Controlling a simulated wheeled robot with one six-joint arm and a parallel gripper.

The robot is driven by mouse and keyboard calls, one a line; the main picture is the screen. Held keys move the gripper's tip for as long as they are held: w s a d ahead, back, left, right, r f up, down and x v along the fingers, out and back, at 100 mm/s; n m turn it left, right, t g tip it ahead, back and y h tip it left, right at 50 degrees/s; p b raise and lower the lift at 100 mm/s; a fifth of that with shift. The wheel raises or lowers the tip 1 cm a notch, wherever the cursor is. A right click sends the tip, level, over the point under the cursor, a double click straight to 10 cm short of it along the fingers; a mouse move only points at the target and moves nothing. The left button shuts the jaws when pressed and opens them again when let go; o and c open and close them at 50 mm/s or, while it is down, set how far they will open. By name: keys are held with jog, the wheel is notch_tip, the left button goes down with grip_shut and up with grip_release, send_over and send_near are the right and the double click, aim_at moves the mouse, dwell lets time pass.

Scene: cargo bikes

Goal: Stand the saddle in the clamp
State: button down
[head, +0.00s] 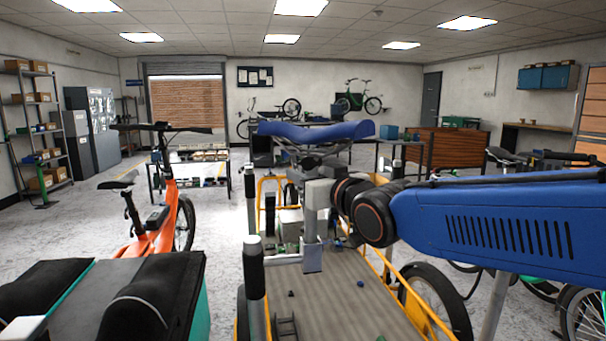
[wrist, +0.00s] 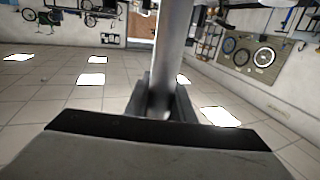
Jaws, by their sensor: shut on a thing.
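The blue saddle (head: 315,132) is held up level near the middle of the head view, above the bed of a yellow-framed cargo bike. Its rails and a grey seat post show beneath it. My gripper (head: 316,192) comes in from the right and is shut on the post below the saddle. In the wrist view the grey post (wrist: 177,45) passes between the fingers of my gripper (wrist: 163,97). A grey upright with a flat bracket (head: 312,258) stands below the gripper and may be the clamp. I cannot tell whether the post touches it.
The cargo bike's wooden bed (head: 345,305) has small loose bits on it. An orange bike (head: 160,215) is at left, with a low table (head: 188,165) behind. Several bikes crowd the right.

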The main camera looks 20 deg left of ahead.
jog(key=shift+f, duration=2.7)
dwell(0.7)
jog(key=c, duration=1.4)
grip_release()
jog(key=shift+c, duration=0.2)
jog(key=shift+f, duration=0.1)
